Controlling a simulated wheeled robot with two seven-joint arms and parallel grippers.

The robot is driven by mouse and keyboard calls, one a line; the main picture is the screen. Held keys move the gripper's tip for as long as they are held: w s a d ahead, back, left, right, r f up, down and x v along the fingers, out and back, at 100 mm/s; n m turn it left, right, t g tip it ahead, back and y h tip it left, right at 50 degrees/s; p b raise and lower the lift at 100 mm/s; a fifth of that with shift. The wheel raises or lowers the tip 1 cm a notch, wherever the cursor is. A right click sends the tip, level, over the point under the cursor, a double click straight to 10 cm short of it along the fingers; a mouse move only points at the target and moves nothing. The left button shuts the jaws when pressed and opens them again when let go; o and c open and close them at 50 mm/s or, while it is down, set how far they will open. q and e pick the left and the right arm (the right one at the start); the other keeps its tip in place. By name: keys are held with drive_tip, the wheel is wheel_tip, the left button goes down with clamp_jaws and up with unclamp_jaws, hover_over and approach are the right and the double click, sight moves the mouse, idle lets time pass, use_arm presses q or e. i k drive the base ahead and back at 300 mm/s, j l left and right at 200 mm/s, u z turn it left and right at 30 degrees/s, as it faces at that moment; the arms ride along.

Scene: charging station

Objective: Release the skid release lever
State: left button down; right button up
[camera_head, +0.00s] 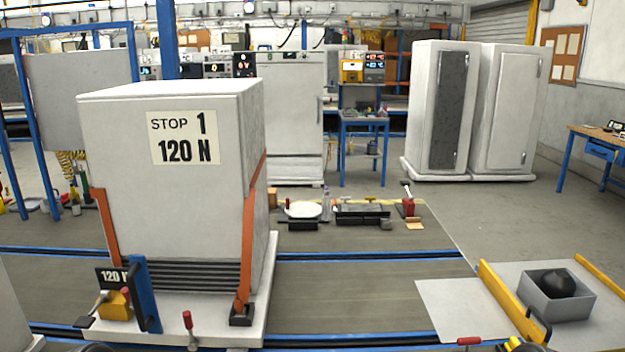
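A white cabinet (165,190) marked "STOP 1 120 N" stands upright on a white skid (215,325), with orange straps (249,240) at its corners. A red-handled lever (187,322) stands upright at the skid's front edge. A second red-handled lever (468,342) shows at the bottom edge, right of the skid, partly cut off. No label tells which one is the skid release lever. Neither of my grippers can be made out. Small dark and yellow parts at the bottom edge are too cut off to identify.
A blue post (145,293), a yellow block (115,305) and a "120 N" sign (112,277) sit at the skid's front left. A grey box (556,294) holding a dark round object stands at right, beside a yellow rail (512,300). Blue-edged tracks run across the floor.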

sight(125, 291)
drive_tip(key=i+j, duration=0.35)
drive_tip(key=j, duration=0.15)
drive_tip(key=i+j, duration=0.75)
drive_tip(key=j, duration=0.25)
